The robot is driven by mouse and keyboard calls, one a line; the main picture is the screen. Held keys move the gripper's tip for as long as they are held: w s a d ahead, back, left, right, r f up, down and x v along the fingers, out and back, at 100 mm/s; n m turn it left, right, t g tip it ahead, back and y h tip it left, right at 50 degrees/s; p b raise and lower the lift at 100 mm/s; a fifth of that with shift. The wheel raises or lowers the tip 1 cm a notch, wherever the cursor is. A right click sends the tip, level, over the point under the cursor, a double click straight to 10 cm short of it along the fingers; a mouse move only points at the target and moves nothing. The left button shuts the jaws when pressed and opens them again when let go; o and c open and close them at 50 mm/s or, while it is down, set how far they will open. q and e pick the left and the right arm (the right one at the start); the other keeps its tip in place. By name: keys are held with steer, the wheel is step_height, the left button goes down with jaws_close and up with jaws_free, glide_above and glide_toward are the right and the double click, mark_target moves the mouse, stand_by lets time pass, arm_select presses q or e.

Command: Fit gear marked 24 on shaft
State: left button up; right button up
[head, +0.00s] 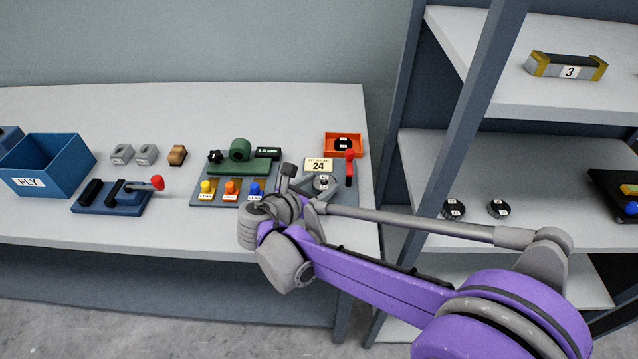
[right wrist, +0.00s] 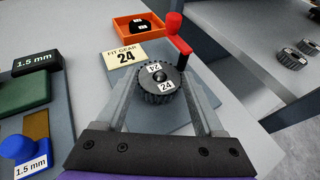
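A dark toothed gear marked 24 (right wrist: 161,84) lies flat over the grey plate of a small stand. It also shows partly in the head view (head: 323,182). A dark round tip shows at its centre; I cannot tell how far down the shaft it sits. A sign reading FIT GEAR 24 (right wrist: 125,56) stands beside it, also in the head view (head: 318,165). My right gripper (right wrist: 162,92) is open, its fingers on both sides of the gear with small gaps visible. My left gripper is out of view.
A red-knobbed lever (right wrist: 177,36) stands close behind the gear. A green gauge fixture (head: 240,160) stands left. More gears (head: 453,209) lie on the right shelf (head: 540,185).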

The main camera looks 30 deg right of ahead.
steer(key=o, duration=0.3)
steer(key=shift+o, duration=0.2)
steer(key=shift+r, duration=0.1)
steer(key=shift+r, duration=0.3)
steer(key=shift+r+p, duration=0.5)
steer(key=shift+p, duration=0.1)
steer(key=v, duration=1.1)
steer(key=shift+s+a, duration=0.35)
steer(key=shift+a, duration=0.05)
steer(key=shift+f, duration=0.2)
